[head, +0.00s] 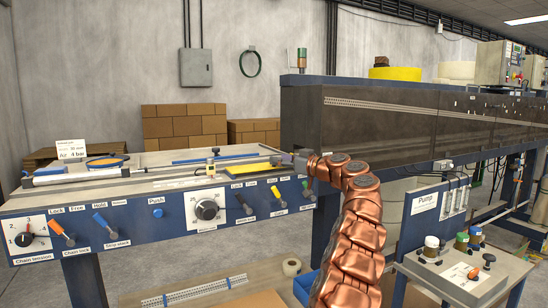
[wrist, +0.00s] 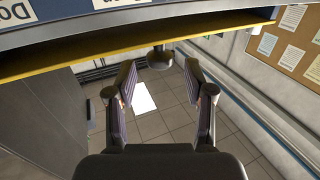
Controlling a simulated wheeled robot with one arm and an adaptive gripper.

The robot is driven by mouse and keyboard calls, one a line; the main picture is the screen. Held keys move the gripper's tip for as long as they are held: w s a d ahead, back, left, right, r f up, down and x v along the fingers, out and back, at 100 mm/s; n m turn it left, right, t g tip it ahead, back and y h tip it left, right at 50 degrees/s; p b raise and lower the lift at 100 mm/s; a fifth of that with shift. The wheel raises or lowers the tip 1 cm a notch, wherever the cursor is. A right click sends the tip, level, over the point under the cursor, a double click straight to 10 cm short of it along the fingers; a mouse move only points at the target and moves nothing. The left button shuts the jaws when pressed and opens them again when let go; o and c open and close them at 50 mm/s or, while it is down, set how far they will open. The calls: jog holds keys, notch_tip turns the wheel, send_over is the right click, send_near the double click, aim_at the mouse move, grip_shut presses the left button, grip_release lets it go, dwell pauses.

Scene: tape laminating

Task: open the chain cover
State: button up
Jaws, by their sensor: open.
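My gripper (wrist: 160,82) is open and empty in the wrist view, its two fingers spread on either side of a dark round knob (wrist: 160,58). The knob sits just beyond the fingertips, below a yellow edge (wrist: 90,58) under a blue panel; I see no contact. In the head view my copper arm reaches up to the right end of the blue control panel (head: 150,225), and the gripper is mostly hidden there. A long dark housing (head: 400,118) runs to the right behind the arm. No label marks the chain cover, so I cannot tell which part it is.
The panel carries levers, such as an orange one (head: 62,233) and a blue one (head: 104,226), and a black dial (head: 206,210). A pump unit (head: 465,268) stands at right. A low shelf (head: 190,292) lies under the panel. The tiled floor below the gripper looks mostly clear.

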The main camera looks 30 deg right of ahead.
jog(key=shift+p+x, duration=0.55)
jog(key=shift+x, duration=1.15)
jog(key=shift+w, duration=0.1)
grip_shut()
